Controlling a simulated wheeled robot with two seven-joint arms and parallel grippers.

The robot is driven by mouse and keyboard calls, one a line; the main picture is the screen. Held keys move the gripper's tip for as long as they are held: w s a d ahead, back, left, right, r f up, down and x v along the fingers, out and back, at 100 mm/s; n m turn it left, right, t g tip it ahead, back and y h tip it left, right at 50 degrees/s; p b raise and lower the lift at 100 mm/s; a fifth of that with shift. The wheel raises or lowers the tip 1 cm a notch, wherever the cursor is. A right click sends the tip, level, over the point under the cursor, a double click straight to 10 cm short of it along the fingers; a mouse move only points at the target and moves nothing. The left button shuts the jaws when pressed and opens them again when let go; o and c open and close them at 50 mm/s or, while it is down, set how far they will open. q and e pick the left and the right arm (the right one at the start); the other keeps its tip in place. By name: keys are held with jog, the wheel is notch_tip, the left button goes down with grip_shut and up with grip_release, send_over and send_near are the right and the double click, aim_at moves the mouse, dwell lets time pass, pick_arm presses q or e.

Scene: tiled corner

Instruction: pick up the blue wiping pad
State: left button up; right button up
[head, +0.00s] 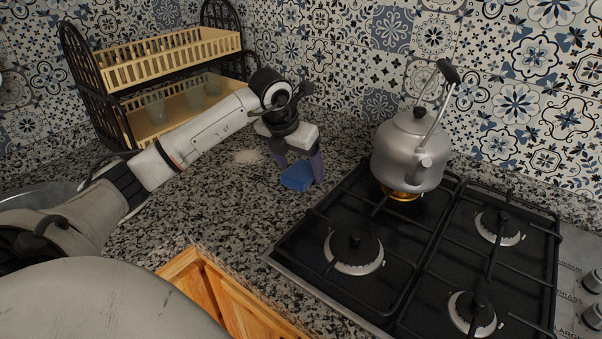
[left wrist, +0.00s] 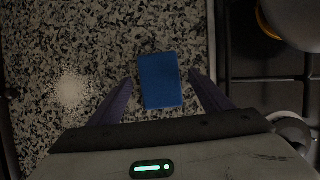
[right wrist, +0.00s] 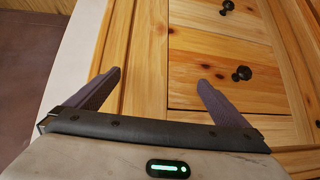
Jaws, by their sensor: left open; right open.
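The blue wiping pad (head: 297,176) lies on the speckled granite counter, left of the stove. My left gripper (head: 300,172) is open above it, pointing down. In the left wrist view the blue pad (left wrist: 160,80) shows between the two purple fingers of the left gripper (left wrist: 160,88), with a gap on each side. I cannot tell exactly how far the fingertips are above the counter. My right gripper (right wrist: 160,80) is open and empty, facing wooden cabinet fronts in the right wrist view. It does not show in the head view.
A gas stove (head: 385,250) with a metal kettle (head: 408,155) over a glowing burner stands to the right of the pad. A two-tier dish rack (head: 165,58) is at the back left. A tiled wall closes the back.

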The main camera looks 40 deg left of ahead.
aim_at(299, 171)
pick_arm(q)
jog(key=shift+f, duration=0.25)
dwell(0.5)
jog(key=c, duration=1.1)
jog(key=shift+r, duration=0.1)
notch_tip(299, 171, up, 10)
jog(key=shift+r, duration=0.15)
